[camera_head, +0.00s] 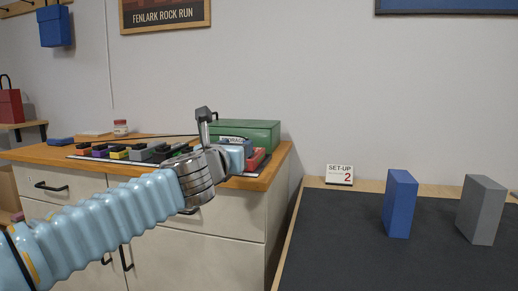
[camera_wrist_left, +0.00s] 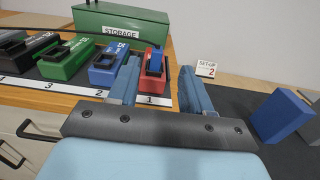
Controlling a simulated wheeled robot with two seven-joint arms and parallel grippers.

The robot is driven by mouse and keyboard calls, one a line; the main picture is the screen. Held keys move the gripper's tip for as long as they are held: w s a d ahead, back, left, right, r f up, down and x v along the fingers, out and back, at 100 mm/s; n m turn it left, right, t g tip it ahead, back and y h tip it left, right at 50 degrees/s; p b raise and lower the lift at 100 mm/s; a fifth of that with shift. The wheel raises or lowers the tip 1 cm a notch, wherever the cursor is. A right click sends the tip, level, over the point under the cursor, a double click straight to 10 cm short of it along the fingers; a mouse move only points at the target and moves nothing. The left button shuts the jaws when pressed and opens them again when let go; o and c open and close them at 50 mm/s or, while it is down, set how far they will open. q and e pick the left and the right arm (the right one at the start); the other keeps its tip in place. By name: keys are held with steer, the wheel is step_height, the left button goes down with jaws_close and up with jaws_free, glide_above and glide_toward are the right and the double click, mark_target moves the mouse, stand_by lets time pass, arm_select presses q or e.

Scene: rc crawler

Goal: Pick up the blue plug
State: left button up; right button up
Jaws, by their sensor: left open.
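A small blue plug (camera_wrist_left: 157,57) shows in the left wrist view, at the far upper part of a red block (camera_wrist_left: 153,68) behind the number 1. I cannot tell exactly how it sits on the block. My left gripper (camera_wrist_left: 160,75) is open and empty, its two blue fingers on either side of the red block in that view, with the plug between and beyond them. In the head view my left gripper (camera_head: 240,155) is over the right end of the wooden counter, hiding the plug; the red block (camera_head: 258,160) shows partly behind it. My right gripper is in neither view.
Several coloured blocks, including a blue one (camera_wrist_left: 108,66) and a green one (camera_wrist_left: 68,58), stand in a row left of the red block. A green storage box (camera_head: 255,134) stands behind. A dark-topped table (camera_head: 330,240) at right holds tall blue (camera_head: 399,204) and grey (camera_head: 481,210) blocks.

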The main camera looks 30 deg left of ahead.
arm_select(q)
steer(key=x, duration=0.6)
steer(key=shift+w+f, duration=0.1)
steer(key=shift+w, duration=0.1)
steer(key=x, duration=0.5)
steer(key=shift+w+a+f, duration=0.2)
steer(key=shift+w+f, duration=0.05)
steer(key=shift+w, duration=0.05)
jaws_close()
